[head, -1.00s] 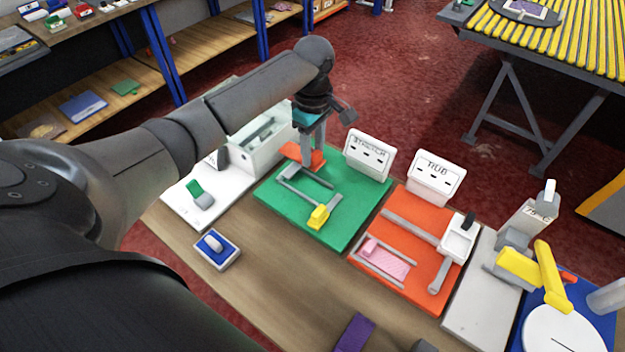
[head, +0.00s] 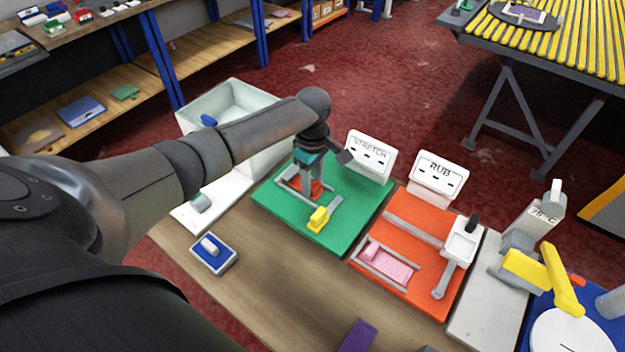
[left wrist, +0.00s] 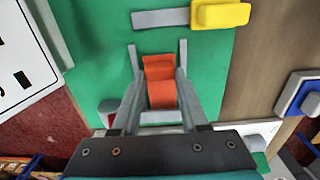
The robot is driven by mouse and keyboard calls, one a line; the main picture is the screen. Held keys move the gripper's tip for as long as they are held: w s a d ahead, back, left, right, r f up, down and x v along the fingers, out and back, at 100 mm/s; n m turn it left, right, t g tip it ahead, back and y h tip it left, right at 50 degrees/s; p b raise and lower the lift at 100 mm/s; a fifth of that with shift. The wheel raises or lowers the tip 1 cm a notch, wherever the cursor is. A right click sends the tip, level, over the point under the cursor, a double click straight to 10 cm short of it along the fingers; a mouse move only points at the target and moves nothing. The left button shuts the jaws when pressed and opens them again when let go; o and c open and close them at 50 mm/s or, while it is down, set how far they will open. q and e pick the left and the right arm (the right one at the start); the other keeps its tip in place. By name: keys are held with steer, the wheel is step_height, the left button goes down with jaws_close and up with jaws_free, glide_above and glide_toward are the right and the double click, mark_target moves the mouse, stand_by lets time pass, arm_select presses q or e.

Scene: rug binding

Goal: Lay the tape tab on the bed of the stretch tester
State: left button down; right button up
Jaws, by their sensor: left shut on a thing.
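The stretch tester is a green plate (head: 344,222) with a "STRETCH" sign (head: 370,154), grey side rails and a yellow clamp block (head: 318,219) on a grey crossbar. The clamp block also shows in the left wrist view (left wrist: 220,14). My left gripper (head: 307,188) points down over the rear part of the bed, shut on the orange tape tab (head: 317,187). In the left wrist view the tab (left wrist: 160,68) lies between the two rails, its near part between my fingers (left wrist: 160,100). I cannot tell whether it touches the bed. My right gripper is not in view.
The orange "RUB" tester (head: 412,225) with a pink piece (head: 385,262) stands to the right, then a grey plate (head: 487,310) and yellow-armed device. A pale bin (head: 215,100) is behind my left arm. A blue-and-white block (head: 213,253) sits in front.

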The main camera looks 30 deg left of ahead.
mark_target(313, 184)
arm_select(q)
steer(key=shift+f, duration=0.15)
steer(key=shift+c, duration=2.1)
jaws_free()
step_height(313, 184, up, 12)
steer(key=p, duration=0.2)
steer(key=shift+r+p, duration=0.25)
steer(key=shift+p, duration=0.05)
